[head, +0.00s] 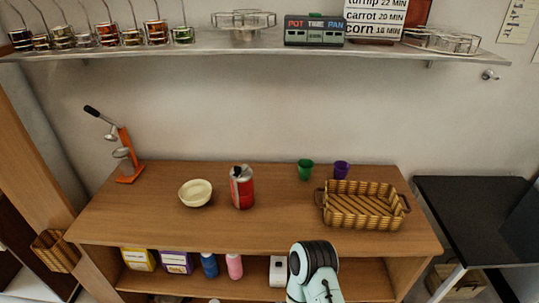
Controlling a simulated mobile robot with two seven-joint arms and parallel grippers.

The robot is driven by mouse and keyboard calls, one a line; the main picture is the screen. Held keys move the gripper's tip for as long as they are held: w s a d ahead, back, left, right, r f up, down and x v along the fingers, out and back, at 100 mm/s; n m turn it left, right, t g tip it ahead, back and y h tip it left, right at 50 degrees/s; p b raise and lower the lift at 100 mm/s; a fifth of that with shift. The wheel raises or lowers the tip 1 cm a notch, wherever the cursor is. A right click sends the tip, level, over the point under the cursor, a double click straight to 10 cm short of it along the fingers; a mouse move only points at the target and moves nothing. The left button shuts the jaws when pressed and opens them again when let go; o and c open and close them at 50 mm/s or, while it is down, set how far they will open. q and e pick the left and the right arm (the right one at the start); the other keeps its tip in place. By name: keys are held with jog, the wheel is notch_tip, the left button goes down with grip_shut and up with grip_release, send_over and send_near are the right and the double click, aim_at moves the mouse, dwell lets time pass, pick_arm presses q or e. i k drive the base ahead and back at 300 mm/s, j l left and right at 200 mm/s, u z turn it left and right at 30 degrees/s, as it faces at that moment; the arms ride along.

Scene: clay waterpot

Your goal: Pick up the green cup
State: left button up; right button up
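The green cup (305,170) stands upright near the back edge of the wooden table (150,215), right of its middle. A purple cup (342,170) stands just to its right, apart from it. Part of one of my arms shows at the bottom, in front of the table, well below the green cup in the picture. Neither of my grippers can be made out in the head view.
A wicker basket (362,207) sits right of and in front of the cups. A red can (242,187) and a cream bowl (195,192) stand to the left. An orange press (127,155) is at the far left. A shelf (220,50) hangs above. The tabletop before the green cup is clear.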

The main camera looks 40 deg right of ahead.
aim_at(305, 166)
jog(key=z, duration=1.55)
